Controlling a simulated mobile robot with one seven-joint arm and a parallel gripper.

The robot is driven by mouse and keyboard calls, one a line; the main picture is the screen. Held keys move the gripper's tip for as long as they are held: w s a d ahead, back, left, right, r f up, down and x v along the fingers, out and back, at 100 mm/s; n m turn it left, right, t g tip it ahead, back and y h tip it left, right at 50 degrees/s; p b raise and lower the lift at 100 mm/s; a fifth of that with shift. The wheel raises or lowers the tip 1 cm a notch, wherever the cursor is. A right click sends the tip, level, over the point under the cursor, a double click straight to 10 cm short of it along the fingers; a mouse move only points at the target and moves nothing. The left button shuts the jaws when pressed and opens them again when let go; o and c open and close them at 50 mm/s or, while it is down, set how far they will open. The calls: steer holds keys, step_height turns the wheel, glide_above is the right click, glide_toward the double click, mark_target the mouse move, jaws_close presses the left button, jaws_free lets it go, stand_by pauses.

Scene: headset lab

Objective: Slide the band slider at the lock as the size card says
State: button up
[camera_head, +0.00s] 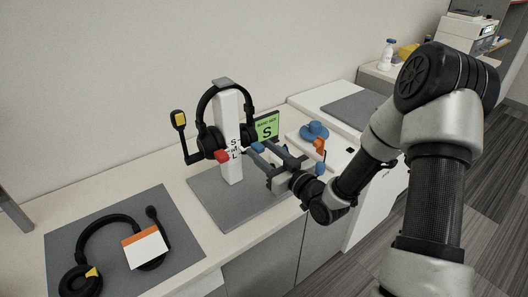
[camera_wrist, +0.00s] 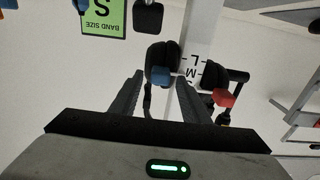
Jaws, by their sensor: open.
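A white post (camera_head: 229,163) marked S, M and L from top to bottom carries a black headset (camera_head: 205,103) over its top. A blue tab (camera_head: 257,147) is on the other side of the post. The green size card (camera_head: 267,128) behind reads S. My gripper (camera_head: 265,154) is open beside the post. In the wrist view the blue tab (camera_wrist: 161,76) shows between its fingertips; contact cannot be told. Which tab is the slider is unclear.
The post stands on a grey mat (camera_head: 215,210). Another headset (camera_head: 92,225) and a white card with an orange strip (camera_head: 146,247) lie on the left mat (camera_head: 190,255). A blue cup-like object (camera_head: 314,130) and an orange piece (camera_head: 319,146) are right of the post.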

jaws_close()
steer(key=shift+r+p, duration=0.5)
steer(key=shift+r, duration=1)
steer(key=shift+c, duration=0.7)
jaws_free()
steer(key=shift+r, duration=0.1)
steer(key=shift+o, duration=0.7)
steer(key=p+v, duration=0.4)
steer(key=v, duration=1.3)
steer(key=shift+s+d, duration=0.2)
